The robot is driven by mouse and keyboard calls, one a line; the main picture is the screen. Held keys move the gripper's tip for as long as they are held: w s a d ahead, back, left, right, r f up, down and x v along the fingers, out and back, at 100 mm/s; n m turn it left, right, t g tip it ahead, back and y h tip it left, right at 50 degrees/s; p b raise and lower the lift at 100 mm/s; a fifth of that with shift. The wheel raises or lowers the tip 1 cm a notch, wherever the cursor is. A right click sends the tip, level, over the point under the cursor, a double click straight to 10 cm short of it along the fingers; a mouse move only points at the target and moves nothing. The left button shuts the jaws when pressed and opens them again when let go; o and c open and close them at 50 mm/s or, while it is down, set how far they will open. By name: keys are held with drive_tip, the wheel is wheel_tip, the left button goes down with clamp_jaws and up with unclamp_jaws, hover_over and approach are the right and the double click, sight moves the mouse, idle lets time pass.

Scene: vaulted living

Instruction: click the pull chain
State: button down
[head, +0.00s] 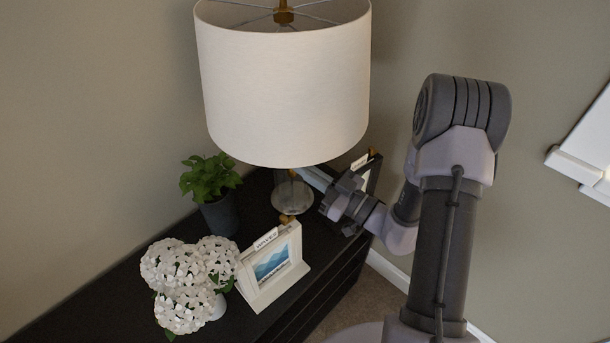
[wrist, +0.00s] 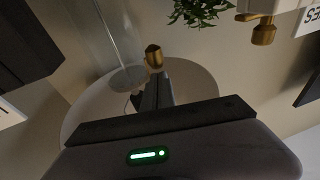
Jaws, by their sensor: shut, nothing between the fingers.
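The table lamp has a white drum shade (head: 283,90) and a clear glass body (head: 292,195), which also shows in the wrist view (wrist: 95,40). A small brass piece (wrist: 153,56), probably the pull chain's end, shows in the wrist view just beyond my fingertips. I cannot make out the chain itself, and the head view does not show it clearly. My gripper (head: 312,178) is below the shade's lower right edge, beside the glass body. In the wrist view my gripper (wrist: 153,80) is shut and empty. I cannot tell whether it touches the brass piece.
The lamp stands on a dark cabinet (head: 110,292). A white picture frame (head: 272,268), a potted green plant (head: 212,185) and white flowers (head: 178,278) stand close by. Another frame (head: 372,172) is behind my gripper. A pale wall ledge (head: 585,165) is at the right.

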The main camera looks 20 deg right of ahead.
drive_tip(key=shift+f, duration=0.1)
drive_tip(key=shift+f, duration=1.35)
drive_tip(key=shift+p, duration=0.3)
wheel_tip(320, 180, up, 4)
drive_tip(key=s+r+p, duration=0.1)
drive_tip(key=p, duration=0.4)
drive_tip(key=f+p+v, duration=0.1)
drive_tip(key=v, duration=1)
drive_tip(key=shift+w+d+p, duration=0.2)
drive_tip(key=shift+p, duration=0.2)
